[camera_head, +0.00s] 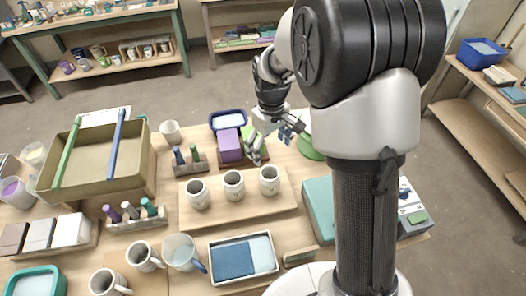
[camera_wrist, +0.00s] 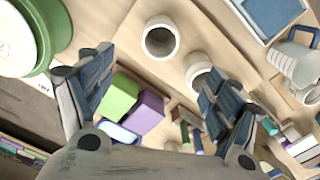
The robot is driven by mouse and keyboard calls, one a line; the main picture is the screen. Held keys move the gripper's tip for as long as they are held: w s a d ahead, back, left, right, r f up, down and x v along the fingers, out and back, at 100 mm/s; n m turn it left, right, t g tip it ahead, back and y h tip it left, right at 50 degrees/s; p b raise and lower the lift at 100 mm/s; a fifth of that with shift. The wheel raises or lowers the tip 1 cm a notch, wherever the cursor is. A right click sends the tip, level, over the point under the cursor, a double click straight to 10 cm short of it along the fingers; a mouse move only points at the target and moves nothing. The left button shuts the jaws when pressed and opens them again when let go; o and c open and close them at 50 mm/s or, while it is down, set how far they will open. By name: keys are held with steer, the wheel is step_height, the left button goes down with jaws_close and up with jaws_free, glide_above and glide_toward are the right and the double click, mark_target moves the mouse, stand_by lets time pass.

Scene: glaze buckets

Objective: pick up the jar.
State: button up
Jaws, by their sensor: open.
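Three pale, handleless jars with small dark print stand upright in a row on a wooden board: a left jar (camera_head: 198,194), a middle jar (camera_head: 233,186) and a right jar (camera_head: 269,180). Which one is the task's jar I cannot tell. My gripper (camera_head: 272,140) is open and empty, above and behind the right jar. In the wrist view my gripper (camera_wrist: 155,70) has its fingers spread. One jar (camera_wrist: 161,40) shows beyond the gap between the fingertips, and another jar (camera_wrist: 198,72) is partly hidden by the right finger.
A purple block (camera_head: 229,146) and a green block (camera_wrist: 118,97) sit close by the gripper. A green round vessel (camera_head: 311,148) stands right of it. A blue-and-white tray (camera_head: 243,257), a pitcher (camera_head: 181,252) and mugs stand in front. A large box (camera_head: 96,158) is at left.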

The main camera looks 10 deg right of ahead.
mark_target(270, 177)
step_height(270, 177, down, 13)
steer(key=b, duration=0.3)
steer(key=shift+r, duration=0.15)
step_height(270, 177, down, 5)
steer(key=shift+s+d+f+b, duration=0.1)
steer(key=shift+b, duration=1.1)
steer(key=shift+c, duration=0.2)
steer(key=c, duration=1.4)
